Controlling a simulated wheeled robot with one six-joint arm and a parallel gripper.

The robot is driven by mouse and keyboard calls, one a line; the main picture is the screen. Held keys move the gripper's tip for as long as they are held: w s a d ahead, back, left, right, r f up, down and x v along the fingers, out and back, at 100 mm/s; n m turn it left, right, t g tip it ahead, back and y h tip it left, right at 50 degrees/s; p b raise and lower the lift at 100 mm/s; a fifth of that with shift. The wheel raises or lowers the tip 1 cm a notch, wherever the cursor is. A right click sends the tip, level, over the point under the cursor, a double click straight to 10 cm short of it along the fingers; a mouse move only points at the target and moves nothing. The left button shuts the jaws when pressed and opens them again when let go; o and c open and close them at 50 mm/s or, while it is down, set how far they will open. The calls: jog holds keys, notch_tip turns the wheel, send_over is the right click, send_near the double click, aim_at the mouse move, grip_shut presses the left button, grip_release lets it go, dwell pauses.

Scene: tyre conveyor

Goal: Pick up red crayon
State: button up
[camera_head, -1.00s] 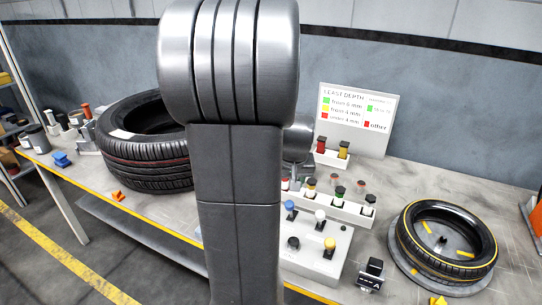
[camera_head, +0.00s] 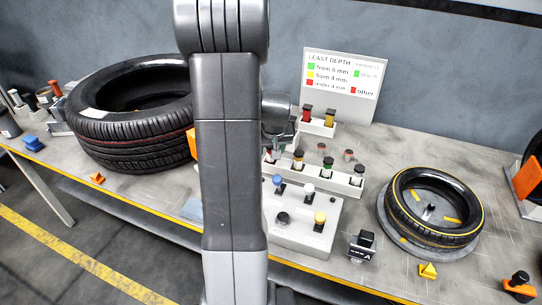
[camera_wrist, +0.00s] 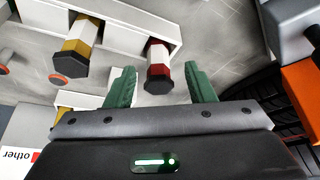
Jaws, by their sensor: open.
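The red crayon (camera_wrist: 158,65) has a dark hexagonal end and stands in a white rack (camera_wrist: 125,30). In the wrist view it lies between the two green fingers of my gripper (camera_wrist: 161,72), which are apart, with gaps visible on both sides. In the head view the red crayon (camera_head: 271,156) shows partly at the left end of the front rack, beside my arm. My gripper is mostly hidden behind my arm there. A yellow crayon (camera_wrist: 77,45) stands in the same rack, left of the red one in the wrist view.
A back holder (camera_head: 318,127) carries another red and a yellow crayon before a sign (camera_head: 345,80). A button box (camera_head: 300,230) stands in front of the racks. A large tyre (camera_head: 130,125) is left, a smaller tyre (camera_head: 435,207) right. Grey table is bare between the rack and small tyre.

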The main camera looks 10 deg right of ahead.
aim_at(271, 148)
jog(key=f, duration=0.1)
jog(key=w+f, duration=0.2)
jog(key=shift+w+d+p, duration=0.25)
jog(key=shift+p, duration=0.05)
jog(key=shift+w+f, duration=0.25)
jog(key=shift+f, duration=0.35)
jog(key=c, duration=1)
jog(key=shift+c, duration=0.2)
jog(key=shift+r, duration=0.1)
notch_tip(271, 148, up, 10)
jog(key=shift+f, duration=0.1)
